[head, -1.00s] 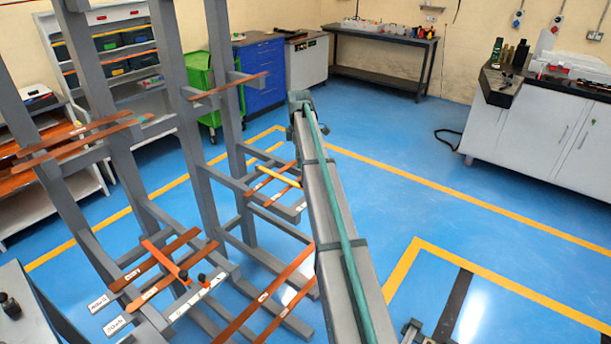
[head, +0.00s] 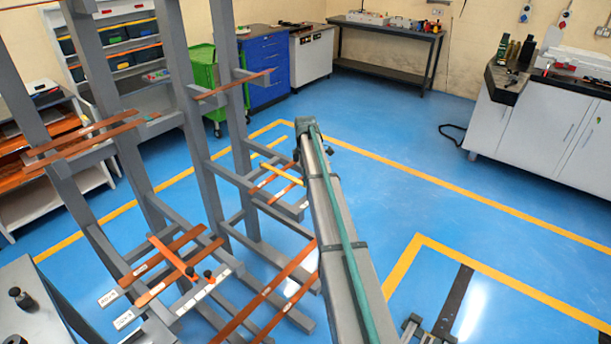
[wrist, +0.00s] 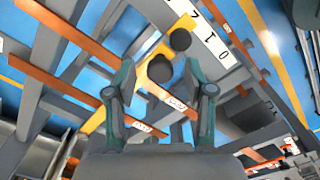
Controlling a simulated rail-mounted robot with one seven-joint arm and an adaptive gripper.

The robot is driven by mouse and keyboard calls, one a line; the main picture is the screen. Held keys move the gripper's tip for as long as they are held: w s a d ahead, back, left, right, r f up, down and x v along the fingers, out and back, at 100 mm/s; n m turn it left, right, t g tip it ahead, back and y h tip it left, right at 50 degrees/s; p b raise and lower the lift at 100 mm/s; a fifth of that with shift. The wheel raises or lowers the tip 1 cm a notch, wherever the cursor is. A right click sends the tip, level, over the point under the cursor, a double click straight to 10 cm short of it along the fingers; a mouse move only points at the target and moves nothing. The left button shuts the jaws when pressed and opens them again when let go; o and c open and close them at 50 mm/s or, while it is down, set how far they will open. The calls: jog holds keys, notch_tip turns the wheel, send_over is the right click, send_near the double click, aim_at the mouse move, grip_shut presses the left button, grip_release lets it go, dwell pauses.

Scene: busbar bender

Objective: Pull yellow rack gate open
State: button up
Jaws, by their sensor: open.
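The yellow gate bar (head: 283,174) lies across the orange bars on the rack's middle level in the head view; my arm covers its right end. In the wrist view the yellow gate (wrist: 186,24) runs diagonally, with two round black knobs (wrist: 181,40) at its upper part. My gripper (wrist: 160,80) is open, its two fingers on either side of the lower knob (wrist: 159,69). I cannot tell whether they touch it. The gripper is not clearly visible in the head view.
Grey rack posts (head: 197,130) and arms stand close on the left. An orange gate (head: 172,257) with black knobs crosses copper bars on the lower level. A white numbered strip (wrist: 212,40) lies beside the yellow gate. Blue floor (head: 400,220) is clear to the right.

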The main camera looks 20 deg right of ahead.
grip_shut()
dwell(0.3)
jog(key=shift+s, duration=0.2)
